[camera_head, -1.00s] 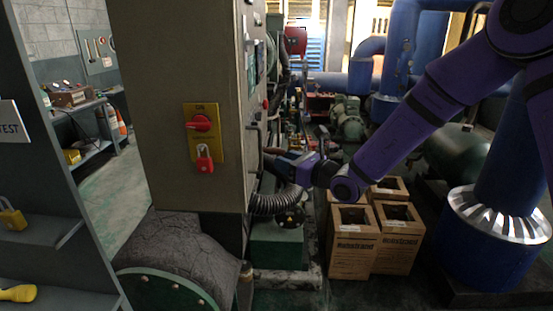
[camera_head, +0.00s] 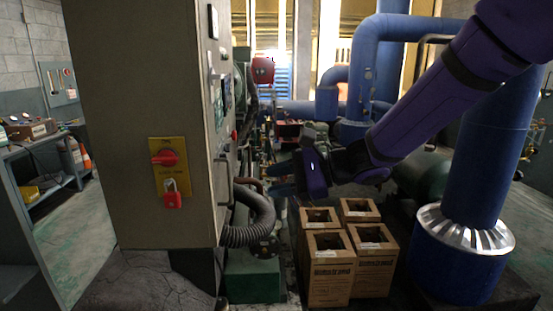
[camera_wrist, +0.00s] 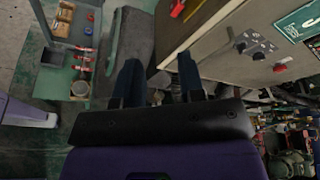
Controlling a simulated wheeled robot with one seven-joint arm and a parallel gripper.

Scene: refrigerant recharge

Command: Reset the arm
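My purple arm (camera_head: 440,100) reaches in from the upper right in the head view. My gripper (camera_wrist: 158,64) shows in the wrist view as two dark blue fingers set apart with nothing between them. In the head view my gripper (camera_head: 280,181) is beyond the boxes and right of the control cabinet, dark and small against the machinery. The grey control cabinet (camera_head: 130,90) carries a yellow plate with a red switch (camera_head: 165,158) and a red padlock (camera_head: 172,198) hanging below it.
Several open cardboard boxes (camera_head: 330,275) stand on the floor below my arm. A big blue pipe (camera_head: 485,150) rises at the right. A workbench (camera_head: 40,150) stands at the left, with open floor in front.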

